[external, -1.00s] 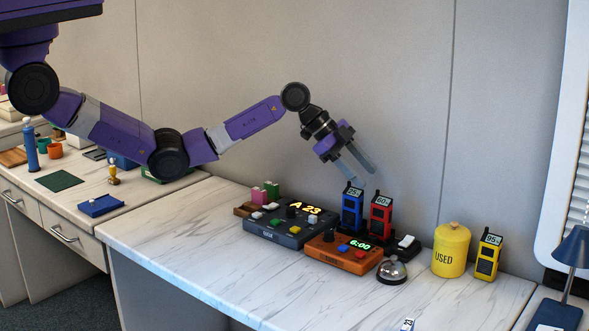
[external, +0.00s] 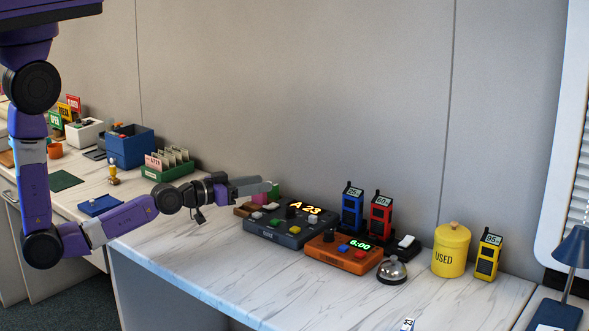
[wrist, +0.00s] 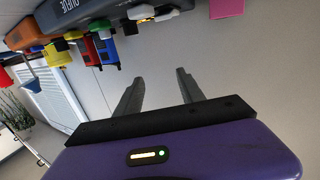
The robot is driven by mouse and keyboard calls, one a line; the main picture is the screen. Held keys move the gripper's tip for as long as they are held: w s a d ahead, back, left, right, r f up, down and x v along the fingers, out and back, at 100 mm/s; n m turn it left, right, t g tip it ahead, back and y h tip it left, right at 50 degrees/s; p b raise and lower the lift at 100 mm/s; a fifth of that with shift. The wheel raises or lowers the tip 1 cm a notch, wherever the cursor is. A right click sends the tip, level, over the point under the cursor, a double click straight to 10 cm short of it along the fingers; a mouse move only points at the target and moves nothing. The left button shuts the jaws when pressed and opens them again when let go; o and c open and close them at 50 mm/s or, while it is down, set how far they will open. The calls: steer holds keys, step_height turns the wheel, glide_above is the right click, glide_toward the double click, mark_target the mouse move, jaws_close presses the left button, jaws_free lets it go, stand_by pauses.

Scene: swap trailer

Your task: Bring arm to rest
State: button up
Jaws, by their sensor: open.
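My gripper (external: 262,187) is at the left end of the marble desk, level and pointing right, in front of the pink and green blocks. In the wrist view my gripper (wrist: 158,88) shows two grey fingers apart with nothing between them. My arm is folded back, its elbow low at the left beside the desk edge. A dark console reading "A 23" (external: 290,227) sits just right of the fingertips; whether they touch anything cannot be told from here.
An orange timer (external: 343,255), a bell (external: 392,270), blue (external: 352,212) and red (external: 380,218) radios, a yellow "USED" jar (external: 450,250) and a yellow radio (external: 487,257) stand rightward. A green card box (external: 168,170) stands behind my arm.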

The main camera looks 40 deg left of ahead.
steer(key=s+a+n+y, duration=0.1)
steer(key=s+a+y, duration=0.1)
steer(key=s+a, duration=0.5)
steer(key=s+a+n+y, duration=0.1)
steer(key=s+a, duration=0.6)
steer(key=s, duration=0.8)
steer(key=s+a+n+g+y, duration=0.1)
steer(key=s+a+n+y, duration=0.1)
steer(key=s+a+y, duration=0.2)
steer(key=s+a+r, duration=0.1)
steer(key=s+a, duration=0.2)
steer(key=s, duration=0.4)
steer(key=shift+s+a, duration=0.3)
steer(key=shift+a, duration=0.05)
steer(key=shift+c, duration=0.3)
